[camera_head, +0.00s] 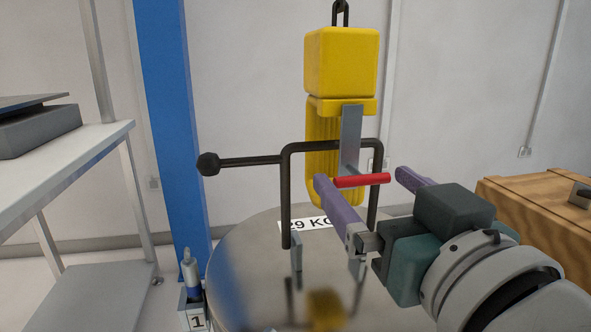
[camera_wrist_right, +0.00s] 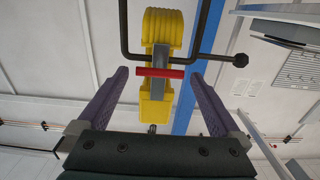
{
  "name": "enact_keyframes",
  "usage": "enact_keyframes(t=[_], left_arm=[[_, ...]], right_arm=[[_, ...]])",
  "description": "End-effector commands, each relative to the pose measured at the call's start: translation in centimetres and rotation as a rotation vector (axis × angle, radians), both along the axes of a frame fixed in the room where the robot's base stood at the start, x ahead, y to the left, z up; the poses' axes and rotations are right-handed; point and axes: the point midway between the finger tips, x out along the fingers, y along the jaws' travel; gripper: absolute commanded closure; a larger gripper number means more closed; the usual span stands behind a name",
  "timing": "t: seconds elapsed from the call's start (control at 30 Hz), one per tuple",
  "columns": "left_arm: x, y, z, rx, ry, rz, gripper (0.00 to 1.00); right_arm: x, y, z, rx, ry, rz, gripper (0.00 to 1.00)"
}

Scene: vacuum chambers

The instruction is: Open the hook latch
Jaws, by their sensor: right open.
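A yellow crane hook block (camera_head: 342,62) hangs from a dark chain. Its latch is a grey plate (camera_head: 351,128) with a red bar (camera_head: 362,180) across its lower end. The latch and the red bar also show in the right wrist view (camera_wrist_right: 160,73). My right gripper (camera_head: 362,177) is open, its purple fingers on either side of the red bar with a gap at each end. I cannot tell how deep the bar sits between them. The black lifting handle (camera_head: 330,144) of the chamber lid passes at the hook. My left gripper is not in view.
A shiny round metal lid (camera_head: 250,262) with a weight label lies below the hook. A black rod with a ball end (camera_head: 208,164) sticks out left. A blue column (camera_head: 170,110), a white table (camera_head: 70,160) and a wooden crate (camera_head: 535,215) stand around.

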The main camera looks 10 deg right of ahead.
Motion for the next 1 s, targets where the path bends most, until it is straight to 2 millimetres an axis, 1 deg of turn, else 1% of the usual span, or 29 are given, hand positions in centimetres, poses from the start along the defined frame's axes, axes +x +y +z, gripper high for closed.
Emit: enact_keyframes(t=[0.03, 0.1, 0.3, 0.5, 0.73, 1.0], left_arm=[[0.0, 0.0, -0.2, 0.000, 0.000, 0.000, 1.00], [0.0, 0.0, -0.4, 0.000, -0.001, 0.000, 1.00], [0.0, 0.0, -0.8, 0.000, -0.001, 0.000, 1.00], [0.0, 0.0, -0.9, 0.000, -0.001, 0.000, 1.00], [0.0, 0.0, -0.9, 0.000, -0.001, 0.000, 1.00], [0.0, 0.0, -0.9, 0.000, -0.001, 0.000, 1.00]], right_arm=[[1.0, 0.0, 0.0, -0.002, -0.003, 0.000, 0.00], [2.3, 0.1, 0.0, -0.002, -0.003, 0.000, 0.00], [4.9, 0.2, -0.1, -0.001, -0.001, 0.000, 0.00], [5.9, 0.2, 0.0, 0.000, 0.001, -0.001, 0.00], [5.9, 0.2, 0.0, 0.000, 0.002, -0.001, 0.00], [5.9, 0.2, 0.0, 0.000, 0.002, -0.001, 0.30]])
